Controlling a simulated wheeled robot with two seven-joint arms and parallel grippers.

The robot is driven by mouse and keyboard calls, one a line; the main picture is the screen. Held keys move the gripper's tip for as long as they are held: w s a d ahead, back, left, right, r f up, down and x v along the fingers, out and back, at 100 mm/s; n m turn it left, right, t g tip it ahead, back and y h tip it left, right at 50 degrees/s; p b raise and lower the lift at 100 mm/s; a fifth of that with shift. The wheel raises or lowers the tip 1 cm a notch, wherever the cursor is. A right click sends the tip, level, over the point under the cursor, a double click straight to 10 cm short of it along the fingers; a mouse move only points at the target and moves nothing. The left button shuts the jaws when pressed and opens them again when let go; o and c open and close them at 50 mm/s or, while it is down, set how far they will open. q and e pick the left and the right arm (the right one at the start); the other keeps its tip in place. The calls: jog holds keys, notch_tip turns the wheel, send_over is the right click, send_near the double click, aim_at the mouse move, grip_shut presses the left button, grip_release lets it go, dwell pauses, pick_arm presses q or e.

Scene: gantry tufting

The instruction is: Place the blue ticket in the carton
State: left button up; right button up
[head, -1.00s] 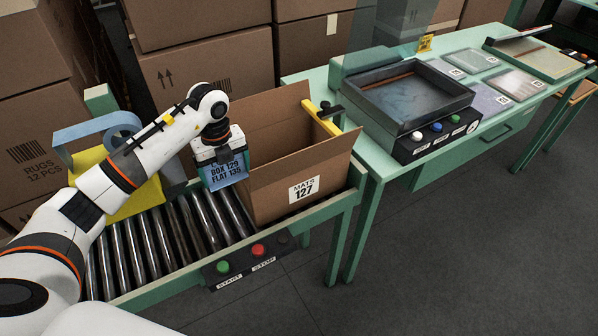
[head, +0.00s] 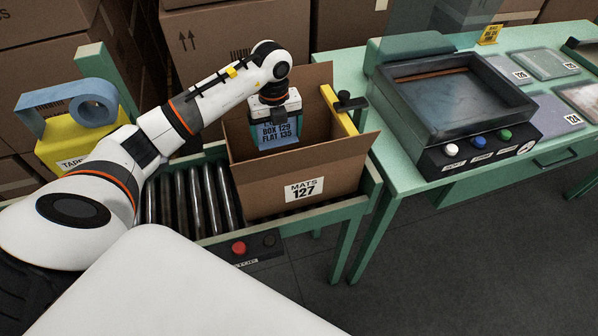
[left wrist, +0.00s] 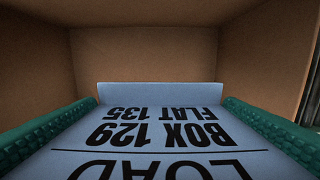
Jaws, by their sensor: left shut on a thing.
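The blue ticket (head: 279,136) reads "BOX 129 FLAT 135" and hangs from my left gripper (head: 272,116), which is shut on it. The ticket is upright in the mouth of the open brown carton (head: 261,186), labelled "MATS 127", with its lower edge behind the front wall. In the left wrist view the ticket (left wrist: 155,130) lies between the two green finger pads, and carton walls (left wrist: 145,55) surround it. Whether the ticket touches the carton's bottom is hidden. My right gripper is not in view.
The carton stands on a roller conveyor (head: 192,198) with a red button (head: 238,248) in front. A yellow clamp bar (head: 338,108) is at its right rim. A yellow tape dispenser (head: 70,140) stands left. A green bench (head: 408,185) with a dark tray (head: 430,88) is right.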

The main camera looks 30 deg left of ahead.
aim_at(279, 139)
pick_arm(q)
jog(key=f+b, duration=0.3)
jog(key=f, duration=0.1)
jog(key=shift+w, duration=0.25)
notch_tip(279, 139, down, 2)
jog(key=shift+d+b, duration=0.1)
jog(key=shift+b, duration=1.05)
notch_tip(279, 139, down, 10)
jog(key=shift+p, duration=0.75)
jog(key=o, duration=0.7)
notch_tip(279, 139, up, 12)
jog(key=shift+r+b, duration=0.1)
jog(key=shift+b, duration=0.5)
